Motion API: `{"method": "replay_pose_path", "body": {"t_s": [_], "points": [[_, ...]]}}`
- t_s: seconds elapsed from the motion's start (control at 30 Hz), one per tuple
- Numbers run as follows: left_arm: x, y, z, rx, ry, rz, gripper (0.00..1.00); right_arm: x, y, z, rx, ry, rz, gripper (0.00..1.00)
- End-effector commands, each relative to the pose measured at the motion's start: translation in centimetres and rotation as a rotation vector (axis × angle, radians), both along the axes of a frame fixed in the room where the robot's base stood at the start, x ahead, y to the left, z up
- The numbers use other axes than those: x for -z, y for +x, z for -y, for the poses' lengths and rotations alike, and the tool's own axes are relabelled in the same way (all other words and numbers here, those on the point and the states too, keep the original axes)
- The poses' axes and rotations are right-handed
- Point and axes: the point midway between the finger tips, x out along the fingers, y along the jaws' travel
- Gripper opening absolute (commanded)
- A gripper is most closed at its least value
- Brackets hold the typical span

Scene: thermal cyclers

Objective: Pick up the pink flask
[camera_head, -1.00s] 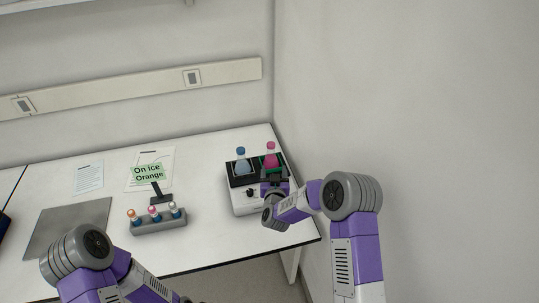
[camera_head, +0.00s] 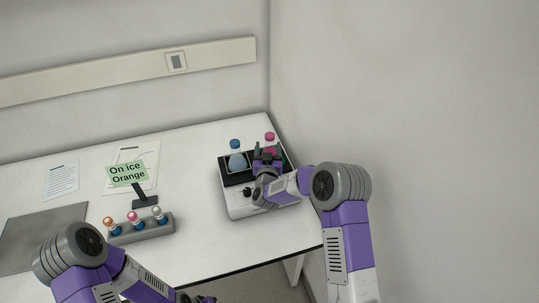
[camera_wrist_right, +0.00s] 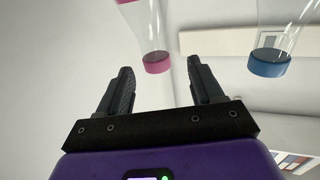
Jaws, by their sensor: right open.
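The pink flask (camera_head: 269,147) with its pink cap stands at the back right of the white device, and my right gripper hides its lower part in the head view. My right gripper (camera_head: 267,152) is open, just in front of this flask. In the right wrist view the pink-capped flask (camera_wrist_right: 155,45) shows between and just beyond the two open fingers of the right gripper (camera_wrist_right: 160,78). No contact is visible. My left arm comes in at the lower left, but its fingers are out of view.
A blue flask (camera_head: 236,160) stands close to the left on the same white device (camera_head: 238,208). A grey rack (camera_head: 143,233) with capped vials and an "On ice Orange" sign (camera_head: 127,173) are further left. The wall is close on the right.

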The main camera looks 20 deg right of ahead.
Motion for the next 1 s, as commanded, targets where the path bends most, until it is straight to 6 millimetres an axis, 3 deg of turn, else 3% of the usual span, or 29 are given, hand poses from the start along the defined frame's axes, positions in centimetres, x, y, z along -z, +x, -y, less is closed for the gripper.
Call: {"method": "replay_pose_path", "body": {"t_s": [0.5,0.8,1.0], "points": [[0.5,0.0,0.0,0.000,0.000,0.000,0.43,0.5,5.1,2.1,0.000,0.001,0.000,0.66],[0.5,0.0,0.0,0.000,0.000,0.000,0.43,0.4,5.4,2.2,-0.001,0.000,0.000,0.66],[0.5,0.0,0.0,0.000,0.000,0.000,0.43,0.4,5.4,2.2,-0.001,0.001,0.000,0.37]]}}
